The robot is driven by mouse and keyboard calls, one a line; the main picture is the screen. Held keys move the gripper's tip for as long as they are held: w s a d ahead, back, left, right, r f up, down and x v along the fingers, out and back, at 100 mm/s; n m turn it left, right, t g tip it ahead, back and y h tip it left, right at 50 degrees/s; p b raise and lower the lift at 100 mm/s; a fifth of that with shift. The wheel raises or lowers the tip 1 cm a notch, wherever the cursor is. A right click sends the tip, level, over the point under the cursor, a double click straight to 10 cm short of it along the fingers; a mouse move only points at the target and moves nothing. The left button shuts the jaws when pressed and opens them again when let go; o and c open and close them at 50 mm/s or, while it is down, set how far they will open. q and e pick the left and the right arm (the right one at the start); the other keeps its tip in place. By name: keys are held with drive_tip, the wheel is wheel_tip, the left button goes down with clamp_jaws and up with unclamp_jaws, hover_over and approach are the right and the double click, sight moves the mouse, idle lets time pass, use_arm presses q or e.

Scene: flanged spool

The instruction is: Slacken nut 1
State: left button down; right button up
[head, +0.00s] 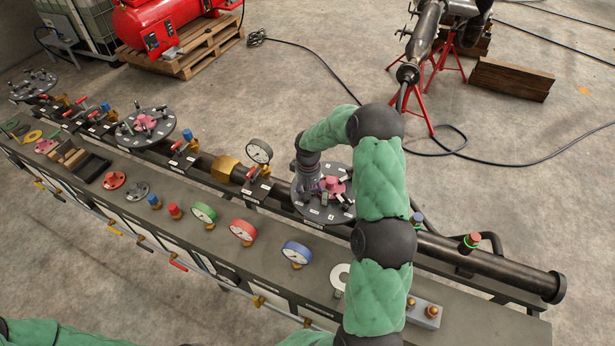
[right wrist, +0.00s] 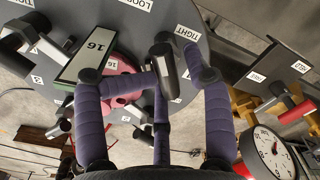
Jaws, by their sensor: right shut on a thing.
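The flange (head: 312,212) of the spool is a grey disc with small white labels, a pink centre and several nuts with bar handles. In the right wrist view the flange (right wrist: 215,85) fills the upper part. My right gripper (head: 308,187) comes down on its left side in the head view. In the right wrist view its purple fingers (right wrist: 172,78) are shut around a dark nut handle (right wrist: 166,68), near a label reading TIGHT (right wrist: 187,34). I cannot read this nut's number. My left gripper is out of view.
A pressure gauge (head: 259,152) stands left of the flange; it also shows in the right wrist view (right wrist: 272,152). More gauges, such as the red one (head: 243,231), line the bench (head: 215,245). A further flange (head: 146,128) lies left along the pipe. Open floor lies behind.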

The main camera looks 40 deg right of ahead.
drive_tip(key=n, duration=0.1)
drive_tip(key=a+n, duration=0.1)
drive_tip(key=n, duration=0.1)
drive_tip(key=n+p, duration=0.1)
drive_tip(key=shift+a+f+n, duration=0.3)
drive_tip(key=shift+f, duration=0.05)
drive_tip(key=shift+o, duration=0.4)
drive_tip(key=shift+f, duration=0.1)
drive_tip(key=shift+f+m+b, duration=0.25)
drive_tip(key=shift+m+b, duration=0.8)
drive_tip(key=shift+m, duration=0.05)
drive_tip(key=shift+c, duration=0.4)
drive_tip(key=r+p, duration=0.1)
drive_tip(key=r, duration=0.1)
drive_tip(key=d+r+p, duration=0.1)
drive_tip(key=r+p, duration=0.1)
drive_tip(key=r, duration=0.1)
drive_tip(key=shift+s+d+r, duration=0.1)
drive_tip(key=shift+a+r+p, duration=0.2)
drive_tip(key=shift+r+p, duration=0.05)
drive_tip(key=shift+r, duration=0.35)
drive_tip(key=shift+a+r+p, duration=0.15)
drive_tip(key=shift+r+p, duration=0.1)
drive_tip(key=shift+r, duration=0.45)
drive_tip(key=shift+d, duration=0.2)
